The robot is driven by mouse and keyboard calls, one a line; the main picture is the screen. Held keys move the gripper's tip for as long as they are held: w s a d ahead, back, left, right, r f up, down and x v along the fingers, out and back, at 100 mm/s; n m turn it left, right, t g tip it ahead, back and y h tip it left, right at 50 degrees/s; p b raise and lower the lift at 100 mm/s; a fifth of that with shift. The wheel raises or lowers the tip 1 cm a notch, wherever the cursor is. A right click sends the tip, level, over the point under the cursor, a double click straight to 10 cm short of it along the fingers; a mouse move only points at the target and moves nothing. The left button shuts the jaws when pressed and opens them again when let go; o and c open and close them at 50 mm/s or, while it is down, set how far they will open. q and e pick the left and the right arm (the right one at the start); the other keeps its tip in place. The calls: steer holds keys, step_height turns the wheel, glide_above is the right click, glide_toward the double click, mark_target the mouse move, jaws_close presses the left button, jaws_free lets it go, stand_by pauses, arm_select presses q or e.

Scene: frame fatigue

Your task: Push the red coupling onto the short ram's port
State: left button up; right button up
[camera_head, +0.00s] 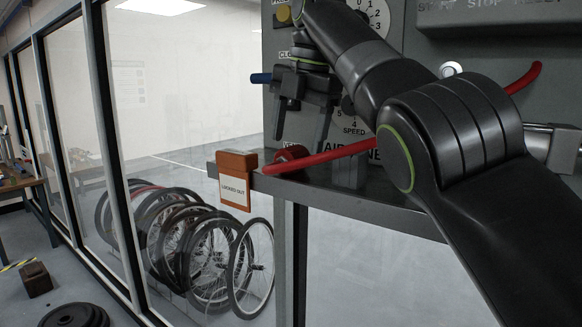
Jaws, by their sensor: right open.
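My right gripper (300,138) hangs fingers down in front of the grey machine panel, open, with a visible gap between its fingers. A small red fitting (291,153), which looks like the red coupling, sits on the grey shelf just below the fingertips. I cannot tell whether they touch it. A red hose or bar (318,160) runs from the shelf's left end to the right, behind my arm. A metallic cylinder (552,142) shows at the right edge, partly hidden by my arm. I cannot tell whether it is the short ram, and no port is clear. My left gripper is not in view.
An orange tag holder (236,165) reading "LOCKED OUT" hangs at the left end of the shelf (385,203). The panel has dials and a blue lever (260,78). Several bicycle wheels (190,240) stand at lower left, beside glazed partitions. Dark discs (72,315) lie on the floor.

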mark_target(294, 148)
steer(key=f, duration=0.1)
steer(key=f+b, duration=0.1)
steer(key=f, duration=0.1)
steer(key=shift+w+a+f+b, duration=0.35)
steer(key=shift+w+b, duration=0.05)
steer(key=shift+s+r, duration=0.1)
steer(key=shift+c, duration=0.2)
steer(key=c, duration=1)
steer(key=shift+c, duration=0.2)
